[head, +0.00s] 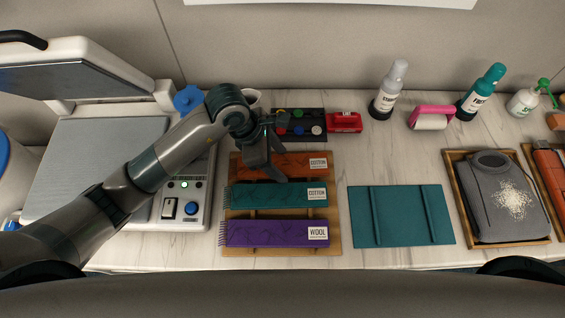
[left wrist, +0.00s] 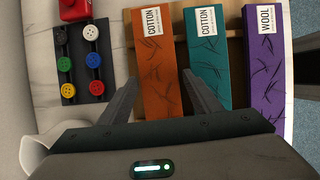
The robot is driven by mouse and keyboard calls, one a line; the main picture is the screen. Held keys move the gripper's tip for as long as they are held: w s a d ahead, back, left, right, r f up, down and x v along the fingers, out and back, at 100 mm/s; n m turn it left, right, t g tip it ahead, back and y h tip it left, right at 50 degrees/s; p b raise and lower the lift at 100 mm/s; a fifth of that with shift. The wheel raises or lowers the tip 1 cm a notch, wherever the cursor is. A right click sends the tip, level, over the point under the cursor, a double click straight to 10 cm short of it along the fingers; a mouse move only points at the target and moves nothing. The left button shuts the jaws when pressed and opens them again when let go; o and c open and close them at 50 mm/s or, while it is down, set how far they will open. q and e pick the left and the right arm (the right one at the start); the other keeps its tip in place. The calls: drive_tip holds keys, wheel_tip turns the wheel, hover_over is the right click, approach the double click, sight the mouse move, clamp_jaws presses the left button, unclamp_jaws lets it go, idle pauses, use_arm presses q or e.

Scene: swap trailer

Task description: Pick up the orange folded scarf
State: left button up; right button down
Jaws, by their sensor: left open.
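The orange folded scarf (head: 295,164) with a white COTTON label lies at the back of a wooden rack (head: 281,248). It also shows in the left wrist view (left wrist: 157,62), lying between my two fingers. A teal scarf (head: 270,196) and a purple scarf (head: 265,233) lie in front of it on the same rack. My left gripper (head: 268,172) is over the left part of the orange scarf and hides some of it. Its fingers show open in the left wrist view (left wrist: 158,100), one on each side of the scarf. Contact cannot be told. My right gripper is not in view.
A black button tray (head: 298,139) and a red box (head: 345,122) stand behind the rack. A heat press (head: 110,150) stands at left. A teal mat (head: 400,215) and a grey garment in a tray (head: 500,198) lie at right. Bottles stand at the back.

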sight(279, 165)
use_arm(q)
drive_tip(key=shift+c, duration=0.6)
drive_tip(key=c, duration=0.7)
drive_tip(key=shift+r, duration=0.2)
drive_tip(key=shift+r+b, duration=1.7)
drive_tip(key=shift+r, duration=3.15)
